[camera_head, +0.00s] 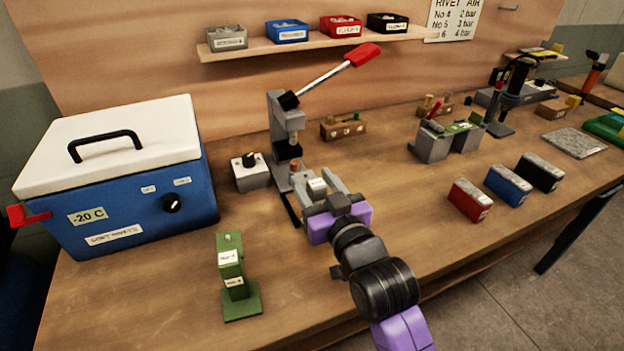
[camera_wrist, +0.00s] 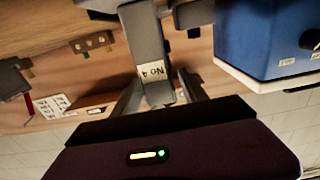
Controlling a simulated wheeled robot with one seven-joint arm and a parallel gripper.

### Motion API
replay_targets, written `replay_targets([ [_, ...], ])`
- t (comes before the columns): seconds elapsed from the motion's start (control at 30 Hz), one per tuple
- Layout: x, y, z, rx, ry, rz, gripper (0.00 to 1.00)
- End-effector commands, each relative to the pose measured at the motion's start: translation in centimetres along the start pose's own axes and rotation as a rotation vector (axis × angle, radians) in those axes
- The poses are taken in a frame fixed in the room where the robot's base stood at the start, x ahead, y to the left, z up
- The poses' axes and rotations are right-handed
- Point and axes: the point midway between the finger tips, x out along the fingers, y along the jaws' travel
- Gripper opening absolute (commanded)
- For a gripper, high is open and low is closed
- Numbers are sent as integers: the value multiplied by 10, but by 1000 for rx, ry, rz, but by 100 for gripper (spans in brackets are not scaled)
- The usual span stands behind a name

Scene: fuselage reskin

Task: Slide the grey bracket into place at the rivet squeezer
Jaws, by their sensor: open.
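The grey rivet squeezer (camera_head: 281,128) stands upright on the bench, its lever with a red grip (camera_head: 362,54) slanting up to the right. The grey bracket (camera_head: 317,186), with a white label, sits low at the squeezer's front. In the wrist view the bracket (camera_wrist: 148,45) shows its label reading No 4, upside down. My gripper (camera_head: 316,178) is open, its two grey fingers on either side of the bracket; I cannot tell whether they touch it. How far the bracket is seated at the squeezer is hidden.
A blue cool box (camera_head: 140,205) stands left. A green labelled bracket (camera_head: 232,262) stands at the front. A small grey box with a black knob (camera_head: 250,172) is beside the squeezer. Red (camera_head: 470,200), blue and black blocks lie right. Some bench is clear between.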

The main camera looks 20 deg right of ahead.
Motion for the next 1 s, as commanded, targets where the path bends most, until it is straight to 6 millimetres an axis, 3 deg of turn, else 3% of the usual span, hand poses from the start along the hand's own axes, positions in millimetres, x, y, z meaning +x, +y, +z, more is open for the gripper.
replay_targets([
  [0.3,-64,0,2,0,-3,0,51],
  [0.5,-94,0,2,0,-2,0,51],
  [0.7,-108,0,1,0,-1,0,51],
  [1.0,-109,0,0,0,0,0,51],
])
